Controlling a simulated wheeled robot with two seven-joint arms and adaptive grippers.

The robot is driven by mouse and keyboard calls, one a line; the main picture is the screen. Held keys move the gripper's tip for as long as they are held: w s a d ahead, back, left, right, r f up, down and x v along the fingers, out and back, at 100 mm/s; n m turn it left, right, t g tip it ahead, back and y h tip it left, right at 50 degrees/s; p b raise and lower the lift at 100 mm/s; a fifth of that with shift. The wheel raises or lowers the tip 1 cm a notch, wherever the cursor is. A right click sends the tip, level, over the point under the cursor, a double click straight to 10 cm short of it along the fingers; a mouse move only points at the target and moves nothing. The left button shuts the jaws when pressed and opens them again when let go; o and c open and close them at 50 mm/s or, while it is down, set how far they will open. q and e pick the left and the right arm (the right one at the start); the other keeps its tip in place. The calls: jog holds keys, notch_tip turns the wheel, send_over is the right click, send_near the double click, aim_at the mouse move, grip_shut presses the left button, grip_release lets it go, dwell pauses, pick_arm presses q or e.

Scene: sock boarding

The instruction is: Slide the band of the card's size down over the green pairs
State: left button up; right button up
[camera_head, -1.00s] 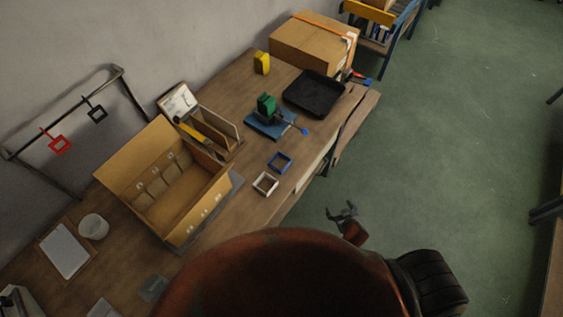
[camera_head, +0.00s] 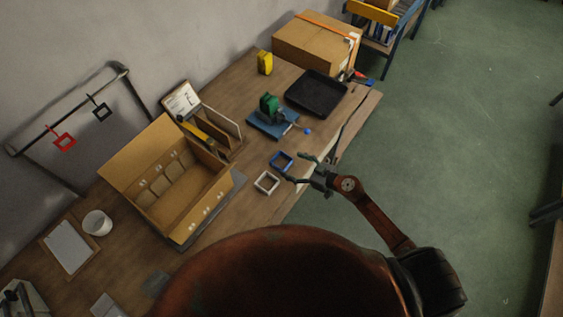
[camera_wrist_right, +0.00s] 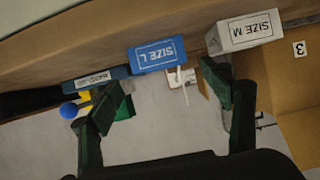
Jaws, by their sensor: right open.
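The green pairs (camera_head: 269,105) stand upright on a blue base (camera_head: 273,124). The blue band (camera_head: 282,161) lies on the table near its front edge; in the right wrist view this band (camera_wrist_right: 157,55) reads SIZE L. The white band (camera_head: 266,182) lies beside it and reads SIZE M in the wrist view (camera_wrist_right: 243,30). A card (camera_head: 181,100) stands behind; its writing is too small to read. My right gripper (camera_head: 297,168) is open and empty at the table edge, close to the blue band, which shows ahead between its fingers (camera_wrist_right: 160,92). My left gripper is not visible.
An open cardboard box (camera_head: 206,207) stands left of the white band. A black tray (camera_head: 316,93), a yellow object (camera_head: 265,63) and a closed carton (camera_head: 310,45) are farther back.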

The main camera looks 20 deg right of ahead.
aim_at(275, 158)
jog(key=b+x, duration=0.1)
jog(key=x, duration=0.6)
jog(key=shift+s+f+b, duration=0.1)
jog(key=shift+f+b, duration=0.05)
jog(key=shift+b, duration=0.25)
jog(key=shift+s, duration=0.1)
jog(key=shift+c, duration=0.2)
jog(key=c, duration=0.8)
